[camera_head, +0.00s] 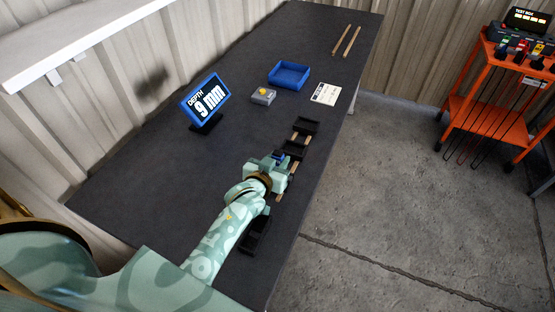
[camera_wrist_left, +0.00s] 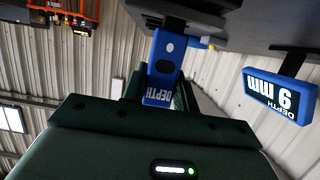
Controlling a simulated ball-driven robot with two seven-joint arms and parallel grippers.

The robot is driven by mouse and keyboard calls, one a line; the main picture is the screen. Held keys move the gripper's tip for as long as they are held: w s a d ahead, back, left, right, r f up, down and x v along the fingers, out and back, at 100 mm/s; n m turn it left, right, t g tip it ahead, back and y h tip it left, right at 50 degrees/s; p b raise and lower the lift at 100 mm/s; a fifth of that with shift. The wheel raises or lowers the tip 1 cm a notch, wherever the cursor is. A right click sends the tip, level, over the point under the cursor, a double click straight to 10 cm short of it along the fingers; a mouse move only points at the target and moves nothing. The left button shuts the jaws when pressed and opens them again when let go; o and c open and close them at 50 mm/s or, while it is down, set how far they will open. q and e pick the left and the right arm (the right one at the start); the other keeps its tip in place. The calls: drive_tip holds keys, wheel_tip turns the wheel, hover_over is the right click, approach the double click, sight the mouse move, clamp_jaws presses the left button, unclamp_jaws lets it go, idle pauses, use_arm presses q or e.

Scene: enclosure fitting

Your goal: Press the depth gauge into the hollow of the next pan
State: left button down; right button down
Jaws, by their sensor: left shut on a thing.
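My left gripper (camera_head: 279,160) is shut on the blue depth gauge (camera_head: 279,154), over the row of black pans. In the left wrist view, the gauge (camera_wrist_left: 163,65) with its DEPTH label sits between the dark green fingers (camera_wrist_left: 160,95). Its far end is close to a black pan (camera_wrist_left: 180,10); I cannot tell whether they touch. In the head view, a far pan (camera_head: 306,125) and a middle pan (camera_head: 293,149) lie just beyond the gripper. A near pan (camera_head: 254,240) is partly hidden by my arm. The pan hollows are not clear. My right gripper is out of view.
Wooden rails (camera_head: 281,187) run under the pans. A blue-framed display (camera_head: 206,103) reads DEPTH 9 mm. A grey box with a yellow button (camera_head: 263,96), a blue tray (camera_head: 289,75), a printed card (camera_head: 326,93) and two sticks (camera_head: 346,41) lie farther back.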

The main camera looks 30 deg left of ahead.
use_arm(q)
drive_tip(key=shift+p, duration=0.3)
drive_tip(key=shift+f, duration=0.15)
idle(0.5)
drive_tip(key=shift+s+f, duration=0.1)
drive_tip(key=shift+f, duration=0.15)
idle(1.1)
wheel_tip(320, 180, up, 8)
drive_tip(key=p, duration=0.8)
drive_tip(key=shift+f, duration=0.25)
idle(0.9)
